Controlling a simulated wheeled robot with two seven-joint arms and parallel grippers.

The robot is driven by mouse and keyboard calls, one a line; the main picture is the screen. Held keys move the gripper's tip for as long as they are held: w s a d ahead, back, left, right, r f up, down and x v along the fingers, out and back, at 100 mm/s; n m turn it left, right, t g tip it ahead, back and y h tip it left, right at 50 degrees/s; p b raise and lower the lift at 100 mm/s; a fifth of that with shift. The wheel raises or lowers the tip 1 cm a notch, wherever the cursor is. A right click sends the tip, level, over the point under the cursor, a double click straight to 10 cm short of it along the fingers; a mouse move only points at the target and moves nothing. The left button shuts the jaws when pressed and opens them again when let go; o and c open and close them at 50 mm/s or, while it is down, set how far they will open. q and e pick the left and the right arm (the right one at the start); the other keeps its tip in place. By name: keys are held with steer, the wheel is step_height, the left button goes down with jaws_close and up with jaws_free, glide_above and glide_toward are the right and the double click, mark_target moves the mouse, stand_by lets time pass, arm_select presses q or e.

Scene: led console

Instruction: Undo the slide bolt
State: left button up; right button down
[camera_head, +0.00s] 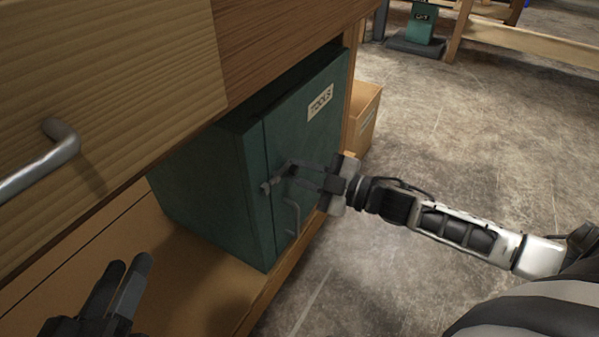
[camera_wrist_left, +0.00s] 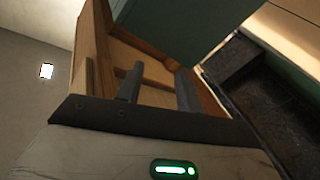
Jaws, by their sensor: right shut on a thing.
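The green tool cabinet (camera_head: 205,190) stands on a wooden shelf under the bench, its door (camera_head: 320,135) closed and marked "TOOLS". The small grey slide bolt (camera_head: 267,187) sits at the door's left edge, partly covered by my right gripper. My right gripper (camera_head: 290,172) reaches in from the right and is shut on the slide bolt. I cannot tell how far the bolt is drawn. A grey door handle (camera_head: 293,215) is just below. My left gripper (camera_head: 122,280) is open and empty at the lower left, apart from the cabinet; its fingers also show in the left wrist view (camera_wrist_left: 158,88).
A wooden drawer front with a metal pull handle (camera_head: 45,165) overhangs at the upper left. The wooden shelf (camera_head: 185,285) is bare in front of the cabinet. A cardboard-coloured box (camera_head: 363,115) stands beyond the cabinet. Concrete floor (camera_head: 460,150) lies open to the right.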

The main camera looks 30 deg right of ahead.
steer(key=c, duration=1.3)
jaws_free()
steer(key=shift+w+d, duration=0.15)
steer(key=shift+d, duration=0.15)
arm_select(q)
steer(key=shift+w+r, duration=0.1)
steer(key=shift+r, duration=0.1)
arm_select(e)
steer(key=shift+a, duration=0.1)
arm_select(q)
steer(key=p, duration=0.1)
steer(key=f+m+g+y+p, duration=0.1)
steer(key=p, duration=0.1)
steer(key=a+f+y+p, duration=0.1)
steer(key=p, duration=0.1)
steer(key=shift+s+f+g, duration=0.1)
steer(key=shift+s+g, duration=0.2)
steer(key=shift+s, duration=0.05)
arm_select(e)
steer(key=v, duration=1.6)
steer(key=shift+r, duration=0.1)
